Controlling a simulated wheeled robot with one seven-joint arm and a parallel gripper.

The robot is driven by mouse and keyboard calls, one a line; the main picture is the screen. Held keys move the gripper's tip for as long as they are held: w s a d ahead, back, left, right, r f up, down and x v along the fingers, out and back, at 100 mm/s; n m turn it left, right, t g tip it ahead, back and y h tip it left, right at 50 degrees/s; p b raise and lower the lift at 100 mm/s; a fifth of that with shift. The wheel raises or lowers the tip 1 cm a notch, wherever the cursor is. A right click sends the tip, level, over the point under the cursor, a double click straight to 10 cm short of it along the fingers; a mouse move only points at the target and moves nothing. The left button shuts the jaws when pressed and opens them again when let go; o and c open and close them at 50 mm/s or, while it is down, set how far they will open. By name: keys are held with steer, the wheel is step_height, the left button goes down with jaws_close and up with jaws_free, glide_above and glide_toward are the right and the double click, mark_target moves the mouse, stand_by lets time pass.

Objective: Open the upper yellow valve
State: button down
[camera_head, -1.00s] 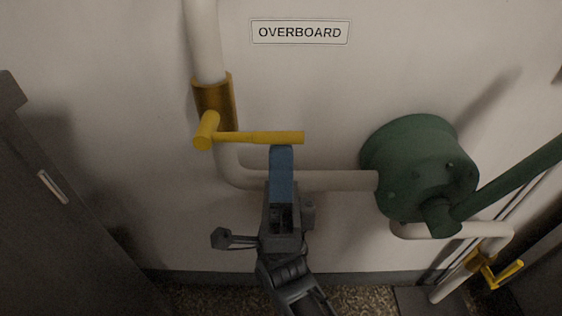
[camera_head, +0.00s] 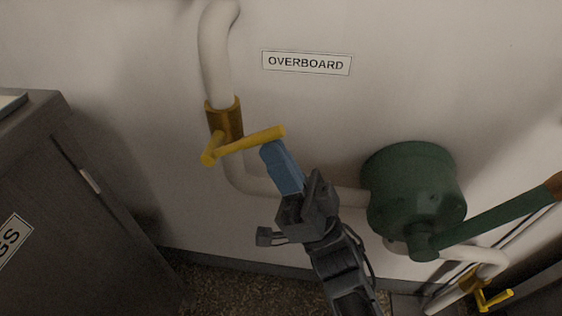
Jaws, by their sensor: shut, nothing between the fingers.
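The upper yellow valve has a brass-coloured body (camera_head: 224,120) on the white pipe and a yellow lever handle (camera_head: 250,140). The lever slants up to the right, across the pipe's line, its free end near the blue fingertips. My gripper (camera_head: 271,150), with blue fingers, is shut with nothing in it. Its tip is just below the lever's outer part, touching or nearly touching; I cannot tell which. A second, lower yellow valve (camera_head: 490,298) sits on a pipe at the bottom right, away from my gripper.
A green pump-like housing (camera_head: 415,185) with a long green lever (camera_head: 490,220) stands right of my arm. A grey cabinet (camera_head: 70,200) is at the left. An OVERBOARD sign (camera_head: 306,64) is on the wall above. The wall left of the pipe is clear.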

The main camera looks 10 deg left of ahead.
mark_target(277, 138)
steer(key=r+n+g+p, duration=0.1)
steer(key=p, duration=0.2)
steer(key=r+n+g+h+p, duration=0.1)
steer(key=r+g+p, duration=0.1)
steer(key=p, duration=0.1)
steer(key=r+n+g+h+p, duration=0.1)
steer(key=p, duration=0.2)
steer(key=shift+a+r+p, duration=0.2)
steer(key=shift+a+p, duration=0.15)
steer(key=shift+a, duration=0.05)
steer(key=g+h+p, duration=0.1)
steer(key=p, duration=0.1)
steer(key=r+n+p, duration=0.1)
steer(key=p, duration=0.2)
steer(key=shift+a+r+g+h, duration=0.15)
steer(key=shift+a+g+h, duration=0.25)
steer(key=a+r+h+p, duration=0.1)
steer(key=p, duration=0.3)
steer(key=shift+n+g+h, duration=0.3)
steer(key=shift+n+g, duration=0.1)
steer(key=p+x, duration=0.1)
steer(key=p, duration=0.1)
steer(key=p+x, duration=0.1)
steer(key=p, duration=0.1)
steer(key=shift+s, duration=0.2)
steer(key=shift+p+x, duration=0.8)
steer(key=shift+p, duration=0.15)
steer(key=shift+s+a+r, duration=0.15)
steer(key=shift+a, duration=0.1)
